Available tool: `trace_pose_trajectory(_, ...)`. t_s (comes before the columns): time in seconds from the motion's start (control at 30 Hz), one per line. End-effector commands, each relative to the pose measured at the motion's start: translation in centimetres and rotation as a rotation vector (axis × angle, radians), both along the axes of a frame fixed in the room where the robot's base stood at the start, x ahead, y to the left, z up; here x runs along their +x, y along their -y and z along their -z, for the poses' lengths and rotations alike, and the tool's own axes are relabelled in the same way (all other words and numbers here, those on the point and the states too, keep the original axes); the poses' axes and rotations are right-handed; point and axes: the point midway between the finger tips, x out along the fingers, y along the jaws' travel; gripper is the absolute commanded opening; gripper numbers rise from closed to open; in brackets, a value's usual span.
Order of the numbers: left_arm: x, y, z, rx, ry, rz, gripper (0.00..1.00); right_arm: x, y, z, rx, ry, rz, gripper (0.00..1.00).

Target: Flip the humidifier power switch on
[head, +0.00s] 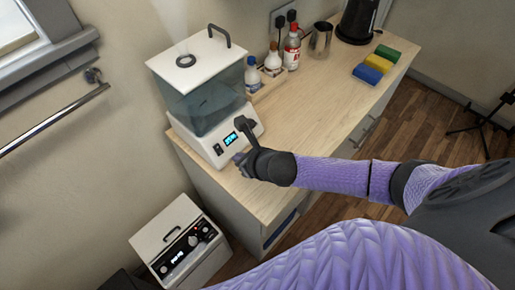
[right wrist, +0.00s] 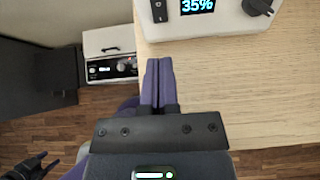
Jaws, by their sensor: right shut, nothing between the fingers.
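The humidifier (head: 208,90) stands at the near left end of the wooden counter, with a clear tank, a white lid and a white base. Pale mist rises from its lid. Its lit display (head: 231,139) reads 35% in the right wrist view (right wrist: 197,5). The black power switch (head: 218,149) is left of the display and shows at the top of the right wrist view (right wrist: 158,10). My right gripper (head: 240,160) is shut and empty, in front of the base. In the right wrist view its fingertips (right wrist: 158,62) point toward the switch; the gap is hard to judge.
A black knob (right wrist: 260,6) is right of the display. Bottles (head: 272,62), a metal cup (head: 320,40) and coloured sponges (head: 379,63) stand farther along the counter (head: 310,105). A white box with dials (head: 180,240) is below left. A dark gripper-like shape (right wrist: 30,166) shows lower left.

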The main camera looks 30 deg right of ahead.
Motion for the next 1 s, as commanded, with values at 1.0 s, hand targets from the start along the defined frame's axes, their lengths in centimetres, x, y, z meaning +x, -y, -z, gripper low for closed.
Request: trace_pose_trajectory(1.0, 0.5, 0.4, -1.7, -0.008, 0.01, -0.005, 0.59, -6.4, 0.6, -3.9, 0.161, -0.053, 0.156, 0.0)
